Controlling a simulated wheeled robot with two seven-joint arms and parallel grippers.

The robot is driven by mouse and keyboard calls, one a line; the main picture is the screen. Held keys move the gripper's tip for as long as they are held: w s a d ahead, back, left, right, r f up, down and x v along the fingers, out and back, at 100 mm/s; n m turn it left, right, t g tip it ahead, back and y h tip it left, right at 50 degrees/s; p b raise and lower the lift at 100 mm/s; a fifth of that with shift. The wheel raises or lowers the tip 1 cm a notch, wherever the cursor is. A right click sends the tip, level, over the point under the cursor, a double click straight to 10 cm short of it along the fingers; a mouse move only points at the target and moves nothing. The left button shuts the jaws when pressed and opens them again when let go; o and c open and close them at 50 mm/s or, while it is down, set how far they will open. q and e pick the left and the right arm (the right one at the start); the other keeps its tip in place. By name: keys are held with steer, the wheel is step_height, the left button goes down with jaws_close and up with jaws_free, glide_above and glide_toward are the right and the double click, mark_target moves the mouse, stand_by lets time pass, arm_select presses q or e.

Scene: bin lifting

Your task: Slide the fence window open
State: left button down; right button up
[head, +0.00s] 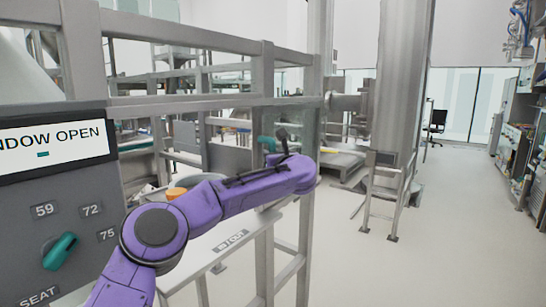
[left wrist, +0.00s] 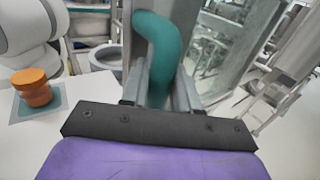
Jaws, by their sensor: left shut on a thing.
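My left arm, purple, comes in from the lower left in the head view and reaches to the fence. A teal curved handle (head: 267,143) shows beside its far end, partly hidden by my wrist. In the left wrist view the handle (left wrist: 160,45) stands between the two grey fingers of my left gripper (left wrist: 160,88), which is shut on it. A clear pane (left wrist: 225,50) shows just right of the handle. The grey metal fence (head: 190,103) frames the opening. How far the window stands open I cannot tell. My right gripper is not in view.
A grey panel (head: 60,215) at the left has a sign reading "NDOW OPEN" and a teal knob (head: 60,250). A metal column (head: 400,80) stands to the right. The floor at right is clear.

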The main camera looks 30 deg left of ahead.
arm_select(q)
steer(key=shift+r, duration=0.1)
steer(key=c, duration=1)
jaws_free()
steer(key=b+v, duration=0.4)
steer(key=v, duration=0.6)
steer(key=shift+s+d, duration=0.2)
